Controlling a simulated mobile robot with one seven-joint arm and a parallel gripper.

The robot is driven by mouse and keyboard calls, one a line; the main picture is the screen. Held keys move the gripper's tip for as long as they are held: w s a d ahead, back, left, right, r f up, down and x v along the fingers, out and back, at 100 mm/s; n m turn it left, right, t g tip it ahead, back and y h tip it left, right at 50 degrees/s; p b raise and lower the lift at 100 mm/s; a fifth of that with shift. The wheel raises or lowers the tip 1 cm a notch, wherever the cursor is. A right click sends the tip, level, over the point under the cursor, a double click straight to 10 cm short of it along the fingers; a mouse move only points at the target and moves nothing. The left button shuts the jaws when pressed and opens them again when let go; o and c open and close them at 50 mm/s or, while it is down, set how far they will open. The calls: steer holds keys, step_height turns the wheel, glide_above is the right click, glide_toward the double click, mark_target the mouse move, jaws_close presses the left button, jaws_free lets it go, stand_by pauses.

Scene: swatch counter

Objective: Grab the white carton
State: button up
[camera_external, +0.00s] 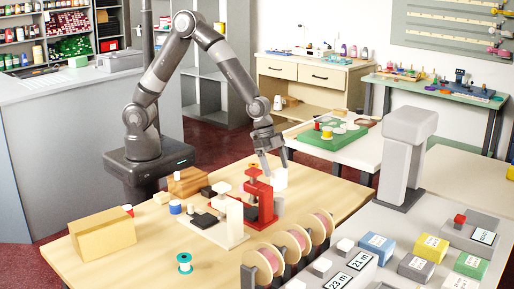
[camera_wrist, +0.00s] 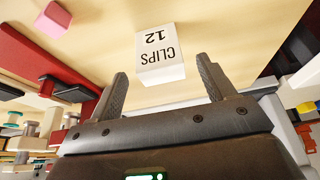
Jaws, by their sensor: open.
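The white carton (camera_wrist: 158,53), printed "CLIPS 12", sits on the pale wooden table in the wrist view. It also shows in the external view (camera_external: 281,181), just right of the red press. My gripper (camera_wrist: 163,76) is open and empty, its two fingers apart. The carton lies ahead of the fingertips, roughly centred between them in the wrist view. In the external view my gripper (camera_external: 274,160) points down close above the carton. I cannot tell the exact gap. Part of the carton is hidden there by the gripper and press.
The red press (camera_external: 259,201) and a white press (camera_external: 230,222) stand close left of the carton. A pink block (camera_wrist: 54,16) lies beside the red press. Ribbon spools (camera_external: 290,248) stand at the front. Bare tabletop (camera_external: 330,197) is on the carton's right.

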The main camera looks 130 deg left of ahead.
mark_target(277, 170)
steer(key=shift+x, duration=2.4)
steer(key=shift+c, duration=0.2)
steer(key=c, duration=1)
steer(key=shift+r, duration=0.1)
